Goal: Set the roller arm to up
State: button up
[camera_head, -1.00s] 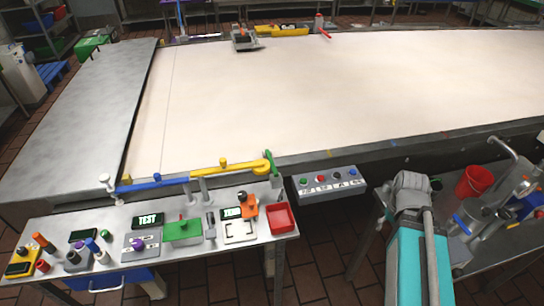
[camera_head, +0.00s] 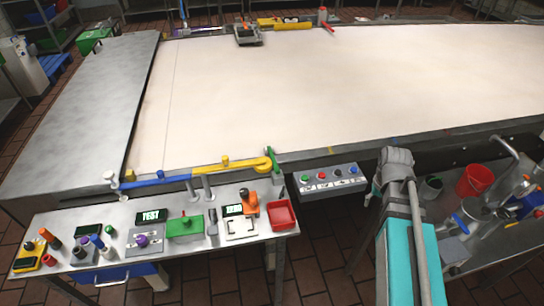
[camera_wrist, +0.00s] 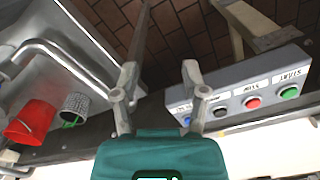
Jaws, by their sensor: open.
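A jointed blue and yellow bar (camera_head: 205,172) runs low along the near edge of the wide cream belt (camera_head: 330,85), with a green upright piece (camera_head: 273,158) at its right end. At the far edge, a yellow bar (camera_head: 292,25) lies beside a red handle (camera_head: 329,28). I cannot tell for sure which of these is the roller arm. My gripper (camera_wrist: 160,72) is open and empty in the wrist view, above the floor beside the button box. It is mostly hidden behind my arm in the head view.
The button box (camera_head: 333,181) hangs at the belt's near edge; its labelled buttons also show in the wrist view (camera_wrist: 240,100). A table with controls (camera_head: 60,222) and a red tray (camera_head: 281,215) stands front left. A red bucket (camera_head: 473,180) and metal pipes are at right.

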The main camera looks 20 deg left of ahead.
jog(key=w+a+r+n+p, duration=0.2)
jog(key=w+a+r+p, duration=0.15)
jog(key=w+a, duration=0.45)
notch_tip(320, 180, up, 7)
jog(key=n+p, duration=0.3)
jog(key=p, duration=0.3)
send_over(273, 159)
jog(key=shift+f, duration=0.2)
notch_tip(273, 159, down, 13)
jog(key=b, duration=1.3)
jog(key=shift+f+b, duration=0.2)
jog(key=shift+b, duration=0.15)
grip_shut()
